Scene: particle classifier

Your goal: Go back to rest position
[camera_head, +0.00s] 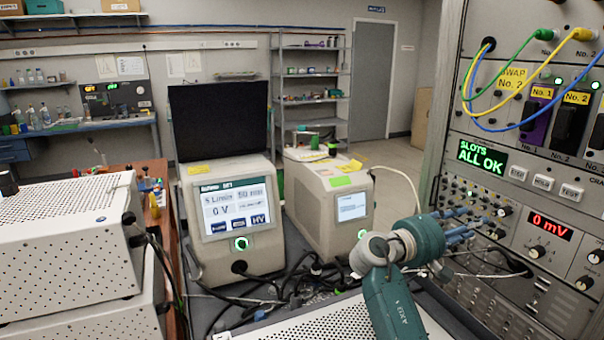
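My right gripper (470,227) is at the end of a teal and grey arm at the lower right. Its blue-grey fingers point right, in front of the instrument rack (450,120). I cannot tell how far apart the fingers are or whether they touch the rack, and I see no object in them. My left gripper is not in view. The rack's green display (482,157) reads "SLOTS ALL OK", and its red display (551,226) reads "0 mV".
A classifier unit (188,225) showing 0 V and a smaller white instrument (314,211) stand mid-bench among loose black cables (300,278). White perforated boxes (70,240) fill the left. Green, yellow and blue leads (467,88) hang on the rack. Open floor (400,165) lies behind.

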